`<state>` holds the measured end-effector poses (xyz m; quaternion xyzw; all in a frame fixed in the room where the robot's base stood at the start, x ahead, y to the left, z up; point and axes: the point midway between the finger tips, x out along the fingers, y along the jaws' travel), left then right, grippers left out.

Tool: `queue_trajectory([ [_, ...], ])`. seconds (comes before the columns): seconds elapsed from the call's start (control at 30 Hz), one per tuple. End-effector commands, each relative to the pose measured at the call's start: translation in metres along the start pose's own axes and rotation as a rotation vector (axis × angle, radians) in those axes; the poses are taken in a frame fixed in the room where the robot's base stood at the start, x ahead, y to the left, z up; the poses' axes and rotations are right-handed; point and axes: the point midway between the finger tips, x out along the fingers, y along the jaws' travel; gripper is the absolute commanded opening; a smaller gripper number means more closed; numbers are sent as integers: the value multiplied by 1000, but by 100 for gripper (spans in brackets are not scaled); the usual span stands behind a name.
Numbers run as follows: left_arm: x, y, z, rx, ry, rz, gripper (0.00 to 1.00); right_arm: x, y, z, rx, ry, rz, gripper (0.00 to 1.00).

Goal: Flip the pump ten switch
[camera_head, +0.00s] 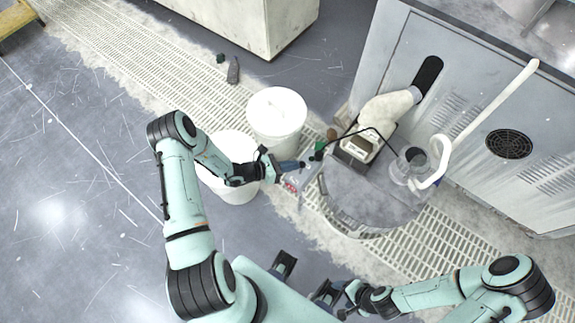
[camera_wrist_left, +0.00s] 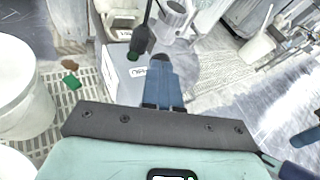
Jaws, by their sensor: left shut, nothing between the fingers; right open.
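My left gripper (camera_head: 299,165) is shut and empty, its blue fingers together. They also show in the left wrist view (camera_wrist_left: 163,65), in front of a pale box (camera_wrist_left: 122,80) with dark lettering partly covered by the fingers. A dark piece with a green end (camera_wrist_left: 133,56) hangs on a black cord just above the fingertips; I cannot tell whether they touch. No switch marked as pump ten can be made out. My right gripper (camera_head: 328,291) is open near my base, away from the box.
Two white buckets stand beside my left forearm, one (camera_head: 277,115) behind the other. A grey cabinet (camera_head: 460,110) with a pale curved pipe (camera_head: 490,112) stands at the right. Floor grating (camera_head: 120,55) runs past them. Open floor (camera_head: 70,200) lies at the left.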

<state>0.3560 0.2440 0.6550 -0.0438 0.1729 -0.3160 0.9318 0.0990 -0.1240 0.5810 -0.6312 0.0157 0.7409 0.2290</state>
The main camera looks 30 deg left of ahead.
Motion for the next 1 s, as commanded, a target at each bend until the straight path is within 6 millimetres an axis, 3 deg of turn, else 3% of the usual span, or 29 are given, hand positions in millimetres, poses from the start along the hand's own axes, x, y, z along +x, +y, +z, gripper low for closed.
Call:
queue_trajectory([
  [0.03, 3, 1, 10, -18, 34, -2, 0, -11, -5, -2, -2, 5, -2, 69],
  [0.2, 11, 7, 13, -96, 155, -1, 0, -25, -11, -6, -5, 12, -4, 69],
  [0.47, 10, 6, 7, -104, 159, -1, 0, -21, -9, -5, -4, 10, -3, 69],
  [1.0, 6, 4, 23, -103, 157, -1, 0, -32, -14, -8, -6, 16, -6, 69],
])
